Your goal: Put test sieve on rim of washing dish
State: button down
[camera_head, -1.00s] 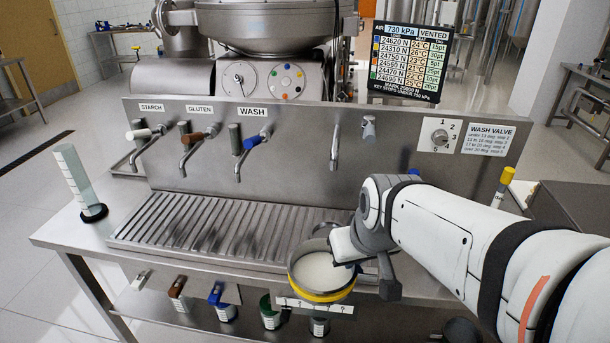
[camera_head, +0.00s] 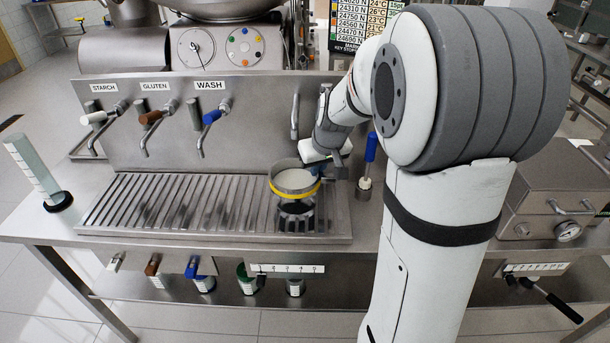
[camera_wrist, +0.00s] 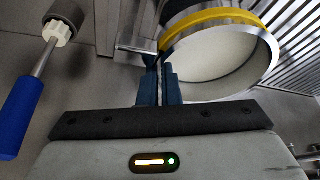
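The test sieve (camera_head: 295,181) is a round metal ring with a yellow band and a pale mesh. My gripper (camera_head: 322,172) is shut on the side of its rim and holds it above the ribbed drain grate, roughly level. In the wrist view my two blue fingers (camera_wrist: 160,88) pinch the sieve edge, and the sieve (camera_wrist: 215,55) lies up and to the right. A dark round shape (camera_head: 297,222) shows on the grate just below the sieve; the sieve hides part of it. I cannot tell whether it is the washing dish or a shadow.
The ribbed drain grate (camera_head: 180,205) is clear on its left. The wash tap (camera_head: 207,118) hangs left of the sieve. A blue-handled brush (camera_head: 370,150) stands right of my gripper. A clear cylinder (camera_head: 35,170) stands at the far left. A metal box (camera_head: 560,185) sits at right.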

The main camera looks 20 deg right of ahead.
aim_at(303, 179)
notch_tip(303, 179, down, 4)
jog(key=shift+w+f+p, duration=0.2)
jog(key=shift+f+p, duration=0.1)
jog(key=shift+f, duration=0.2)
jog(key=shift+f, duration=0.15)
jog(key=c, duration=1.6)
grip_release()
